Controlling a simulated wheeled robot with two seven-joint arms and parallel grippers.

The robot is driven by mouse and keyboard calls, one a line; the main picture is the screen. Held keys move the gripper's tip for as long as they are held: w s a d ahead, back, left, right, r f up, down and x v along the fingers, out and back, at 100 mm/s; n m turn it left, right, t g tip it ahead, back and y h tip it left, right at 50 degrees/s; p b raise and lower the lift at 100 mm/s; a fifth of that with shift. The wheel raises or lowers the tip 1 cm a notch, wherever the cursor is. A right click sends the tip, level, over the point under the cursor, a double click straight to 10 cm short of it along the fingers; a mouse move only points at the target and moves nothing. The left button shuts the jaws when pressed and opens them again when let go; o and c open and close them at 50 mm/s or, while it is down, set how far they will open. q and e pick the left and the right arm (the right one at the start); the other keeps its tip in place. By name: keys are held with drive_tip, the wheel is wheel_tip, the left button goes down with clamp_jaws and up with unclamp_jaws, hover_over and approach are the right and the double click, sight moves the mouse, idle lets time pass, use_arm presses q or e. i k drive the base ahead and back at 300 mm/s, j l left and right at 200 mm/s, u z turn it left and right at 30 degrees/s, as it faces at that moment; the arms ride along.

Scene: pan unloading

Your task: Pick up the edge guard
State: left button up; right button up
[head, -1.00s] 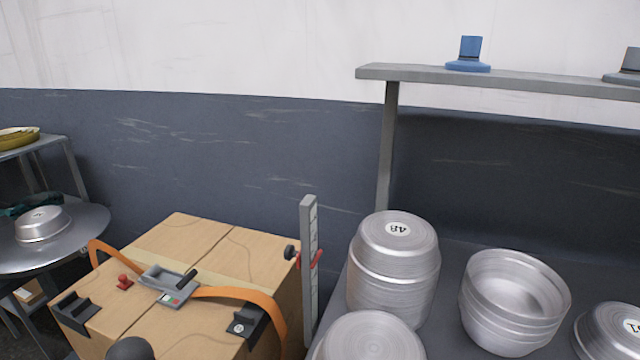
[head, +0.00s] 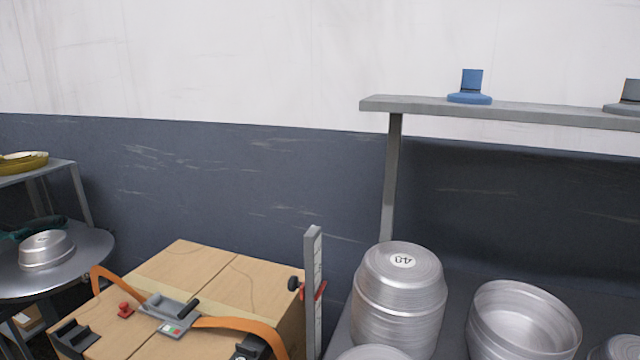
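A black edge guard (head: 72,338) sits at the left front edge of the cardboard box (head: 185,262), clear of the strap. A second dark edge guard (head: 248,348) lies at the box's right side beside the orange strap (head: 232,322), partly cut off by the bottom of the picture. The strap runs from a grey tensioner (head: 170,312) on top of the box, and a loop of it stands up at the left. Neither of my grippers is in view.
A grey upright post (head: 313,290) with a red clamp stands at the box's right. Stacked metal pans (head: 400,300) and more pans (head: 522,318) stand on a dark surface under a grey shelf (head: 500,107). A round metal table (head: 85,270) with a pan is at the left.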

sight(71, 339)
drive_tip(key=j+u, duration=0.1)
drive_tip(key=u, duration=0.35)
drive_tip(key=j+u, duration=0.1)
drive_tip(key=u, duration=0.35)
drive_tip(key=j+u, duration=0.1)
drive_tip(key=u, duration=0.35)
